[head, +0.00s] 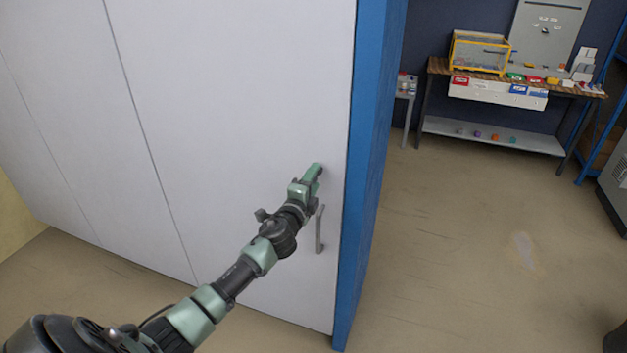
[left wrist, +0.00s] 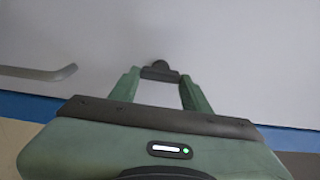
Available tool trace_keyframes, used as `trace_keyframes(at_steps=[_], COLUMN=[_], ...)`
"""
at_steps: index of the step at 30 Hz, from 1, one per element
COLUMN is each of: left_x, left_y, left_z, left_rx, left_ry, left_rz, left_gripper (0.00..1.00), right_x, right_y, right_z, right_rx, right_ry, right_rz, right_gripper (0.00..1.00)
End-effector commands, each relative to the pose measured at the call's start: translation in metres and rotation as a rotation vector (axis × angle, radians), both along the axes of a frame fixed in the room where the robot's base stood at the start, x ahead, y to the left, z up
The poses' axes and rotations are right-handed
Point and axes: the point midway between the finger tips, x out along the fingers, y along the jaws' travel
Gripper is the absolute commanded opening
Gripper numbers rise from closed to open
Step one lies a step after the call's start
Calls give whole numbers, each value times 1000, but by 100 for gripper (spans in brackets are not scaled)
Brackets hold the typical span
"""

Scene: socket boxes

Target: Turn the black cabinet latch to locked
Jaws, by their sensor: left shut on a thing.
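The black latch (left wrist: 159,70) is a small dark piece on the white cabinet door (head: 240,120). In the left wrist view it sits between my left fingertips, with a rounded part at the top and a wider bar below that spans from finger to finger. My left gripper (head: 314,172) is at the door near its right edge, above the handle, and it also shows in the left wrist view (left wrist: 160,76), shut on the latch. In the head view the gripper hides the latch. My right gripper is not in view.
A grey bar handle (head: 320,230) stands out from the door just below my left gripper; it also shows at the left of the wrist view (left wrist: 40,73). A blue cabinet side (head: 368,150) borders the door. A workbench (head: 490,140) stands far back right. The floor between is clear.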

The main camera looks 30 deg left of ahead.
Motion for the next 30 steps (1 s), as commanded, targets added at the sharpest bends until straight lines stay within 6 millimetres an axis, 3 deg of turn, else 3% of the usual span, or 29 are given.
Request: trace_keyframes(at_steps=[8, 9, 11, 23, 30], left_x=[0, 0, 0, -5, -40], left_y=[0, 0, 0, -1, -10], left_z=[-1, -1, -1, -1, -4], left_rx=[5, 7, 6, 3, 3], left_ry=[3, 3, 2, 2, 3], left_rz=[0, -1, -1, -1, -2], left_gripper=[7, 53, 69, 69, 69], right_x=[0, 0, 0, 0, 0], right_y=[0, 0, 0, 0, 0], right_z=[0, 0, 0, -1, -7], right_rx=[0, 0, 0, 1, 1], right_ry=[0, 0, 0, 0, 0], right_rz=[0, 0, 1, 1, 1], right_gripper=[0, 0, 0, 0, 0])
